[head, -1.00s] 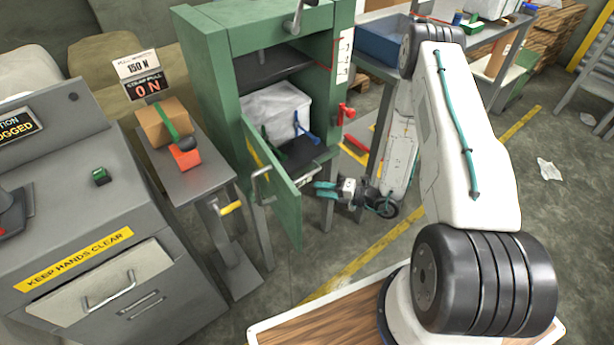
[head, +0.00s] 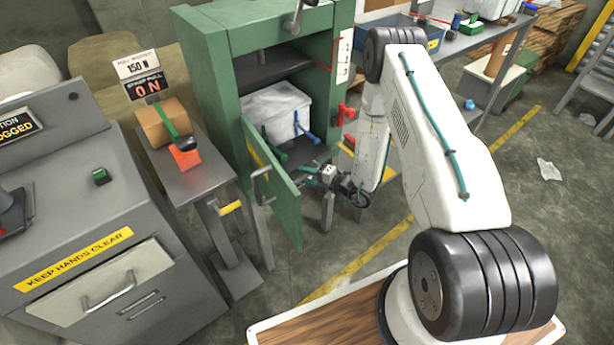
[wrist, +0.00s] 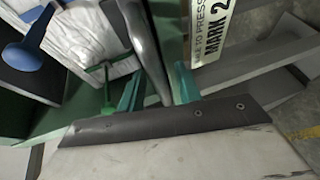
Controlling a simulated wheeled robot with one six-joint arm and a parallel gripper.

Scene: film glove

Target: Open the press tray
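The green press (head: 210,75) stands open in the head view, its door (head: 285,205) swung out toward me. Inside, a dark tray surface (head: 312,153) lies under a white wrapped block (head: 275,108). My gripper (head: 312,174) is at the front of the press opening, right of the door. In the wrist view, its two teal fingers (wrist: 158,88) stand apart, with a grey bar (wrist: 143,50) between them. I cannot tell whether they touch the bar. The tray front is mostly hidden by my gripper in the head view.
Blue and green levers (wrist: 30,45) are beside the white block. A red clamp (head: 345,112) is on the press's right side. Left stand a narrow bench (head: 195,185) and a grey cabinet (head: 60,225) with a drawer. A workbench (head: 480,45) is behind my arm.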

